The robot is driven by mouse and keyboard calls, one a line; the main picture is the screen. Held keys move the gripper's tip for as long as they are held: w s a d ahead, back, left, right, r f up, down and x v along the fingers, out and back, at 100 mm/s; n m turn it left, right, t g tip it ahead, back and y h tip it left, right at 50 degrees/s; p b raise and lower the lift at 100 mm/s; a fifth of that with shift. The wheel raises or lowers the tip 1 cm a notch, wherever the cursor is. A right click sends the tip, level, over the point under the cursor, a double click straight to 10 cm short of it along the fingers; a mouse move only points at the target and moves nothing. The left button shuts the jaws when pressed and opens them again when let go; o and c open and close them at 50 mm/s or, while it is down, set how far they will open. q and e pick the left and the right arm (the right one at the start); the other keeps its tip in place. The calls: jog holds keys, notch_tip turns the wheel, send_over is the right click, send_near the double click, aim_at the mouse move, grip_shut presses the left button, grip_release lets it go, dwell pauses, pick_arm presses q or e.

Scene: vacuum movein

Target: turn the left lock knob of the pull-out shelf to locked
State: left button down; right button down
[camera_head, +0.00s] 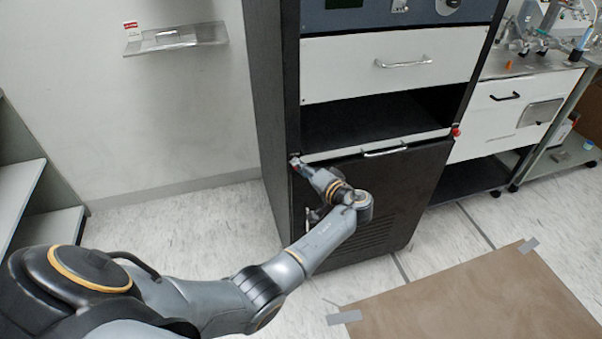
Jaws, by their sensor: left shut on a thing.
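The pull-out shelf (350,151) shows as a light front edge with a metal handle (385,152), set in a dark open bay of the black cabinet (268,90). My left gripper (297,164) is at the left end of this edge, shut on the left lock knob, a small red knob (294,160) mostly hidden by the gripper. Its turn position cannot be told. The red right lock knob (456,132) shows at the right end of the edge, with nothing touching it. My right gripper is not in view.
A white drawer (390,62) with a handle is above the bay. A clear wall shelf (176,38) hangs at the left. A brown mat (480,300) lies taped on the floor.

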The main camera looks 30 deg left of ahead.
pick_arm(q)
jog(key=shift+w+f+m+y+b, duration=0.15)
jog(key=shift+m+y+b, duration=0.55)
jog(key=shift+m, duration=0.6)
jog(key=c, duration=1.1)
grip_release()
